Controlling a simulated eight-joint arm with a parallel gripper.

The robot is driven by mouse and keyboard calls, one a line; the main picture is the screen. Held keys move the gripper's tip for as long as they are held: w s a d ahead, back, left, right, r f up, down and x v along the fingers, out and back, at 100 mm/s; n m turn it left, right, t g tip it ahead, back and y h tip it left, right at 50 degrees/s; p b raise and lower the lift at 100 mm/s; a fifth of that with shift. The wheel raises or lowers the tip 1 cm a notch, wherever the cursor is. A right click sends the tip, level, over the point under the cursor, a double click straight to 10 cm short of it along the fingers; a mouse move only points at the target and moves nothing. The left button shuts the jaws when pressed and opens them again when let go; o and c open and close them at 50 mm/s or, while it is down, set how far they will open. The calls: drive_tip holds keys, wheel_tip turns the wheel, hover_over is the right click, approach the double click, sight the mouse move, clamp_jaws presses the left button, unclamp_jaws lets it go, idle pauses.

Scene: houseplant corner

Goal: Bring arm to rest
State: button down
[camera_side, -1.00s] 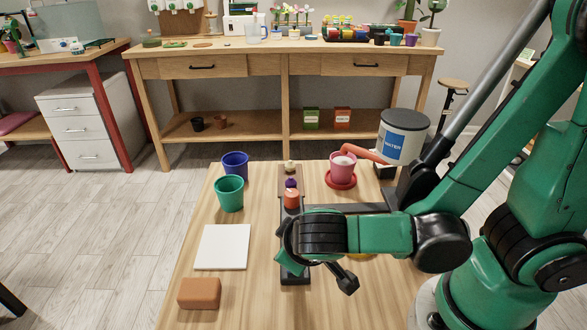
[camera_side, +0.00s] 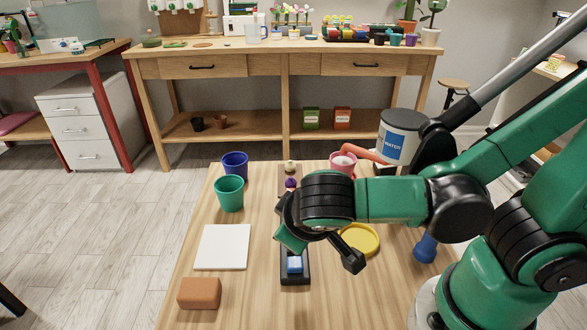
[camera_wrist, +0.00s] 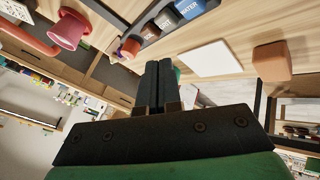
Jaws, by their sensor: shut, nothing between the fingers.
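My gripper (camera_side: 287,238) is above the wooden table in the side view, over the middle of a dark narrow tray (camera_side: 296,281); its fingertips are hard to make out there. In the wrist view, the two dark fingers of my gripper (camera_wrist: 158,68) are together with nothing between them. My forearm comes in from the right and hides part of the tray and table.
The table holds a blue pot (camera_side: 235,164), teal pot (camera_side: 229,194), white square (camera_side: 222,247), brown block (camera_side: 199,293), yellow saucer (camera_side: 360,239) and pink pot (camera_side: 343,163). A blue object (camera_side: 425,249) is near my base.

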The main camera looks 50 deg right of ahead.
drive_tip(key=shift+w+d, duration=0.1)
drive_tip(key=shift+d, duration=0.2)
drive_tip(key=w+d+r+m+t+y, duration=0.1)
drive_tip(key=w+d+r+m+y, duration=0.1)
drive_tip(key=d+r+y, duration=0.2)
drive_tip(key=d, duration=0.3)
drive_tip(key=shift+d, duration=0.15)
drive_tip(key=shift+r, duration=0.1)
drive_tip(key=s+a+r+n+g, duration=0.1)
drive_tip(key=a+r+n+g, duration=0.2)
drive_tip(key=a+n+g, duration=0.4)
drive_tip(key=shift+s+a+r+n, duration=0.25)
drive_tip(key=shift+s+a+n, duration=0.15)
drive_tip(key=shift+n, duration=0.6)
